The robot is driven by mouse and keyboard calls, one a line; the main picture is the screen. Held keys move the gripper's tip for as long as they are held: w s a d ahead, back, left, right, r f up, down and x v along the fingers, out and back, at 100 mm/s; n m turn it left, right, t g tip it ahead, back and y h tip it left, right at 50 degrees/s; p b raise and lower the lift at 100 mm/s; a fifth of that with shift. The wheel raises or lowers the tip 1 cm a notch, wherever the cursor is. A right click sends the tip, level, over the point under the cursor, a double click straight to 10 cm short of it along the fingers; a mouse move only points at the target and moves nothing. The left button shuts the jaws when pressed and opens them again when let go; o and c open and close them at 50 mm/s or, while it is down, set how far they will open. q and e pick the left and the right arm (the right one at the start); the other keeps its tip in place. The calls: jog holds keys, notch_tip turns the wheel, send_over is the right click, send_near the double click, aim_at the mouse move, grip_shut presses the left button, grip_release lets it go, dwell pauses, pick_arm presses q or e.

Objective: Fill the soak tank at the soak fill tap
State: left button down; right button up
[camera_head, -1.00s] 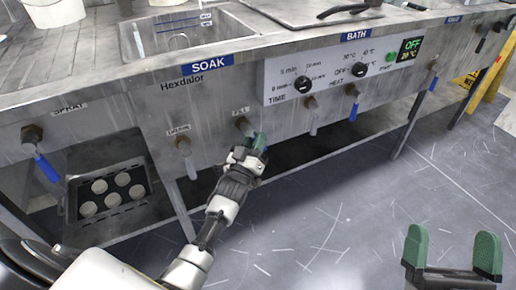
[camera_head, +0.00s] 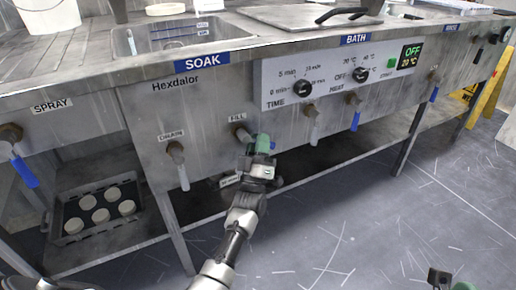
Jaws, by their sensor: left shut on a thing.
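The soak tank (camera_head: 170,38) is a steel basin at the upper left of the bench, above the blue SOAK label (camera_head: 202,62). Level marks show on its inside wall; I cannot tell any water in it. The soak fill tap (camera_head: 241,133) comes out of the front panel under the FILL label. My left gripper (camera_head: 263,146) is at this tap, shut on its lever, which the green-padded fingers hide. The drain tap (camera_head: 176,153) beside it has its pale lever pointing down. My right gripper (camera_head: 451,281) is cut off at the lower right, its fingers apart and empty.
The spray tap (camera_head: 12,135) with a blue lever is at the far left. A tray of pale discs (camera_head: 98,212) sits on the lower shelf. The bath's knobs and display (camera_head: 408,55) lie to the right. The grey floor at the right is free.

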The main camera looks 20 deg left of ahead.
pick_arm(q)
jog(key=shift+n+y, duration=0.3)
jog(key=c, duration=1)
grip_release()
jog(key=shift+c, duration=0.2)
jog(key=p+v, duration=0.1)
jog(key=v, duration=0.9)
jog(key=shift+s+f+p, duration=0.3)
jog(key=shift+p, duration=0.1)
jog(key=shift+d, duration=0.1)
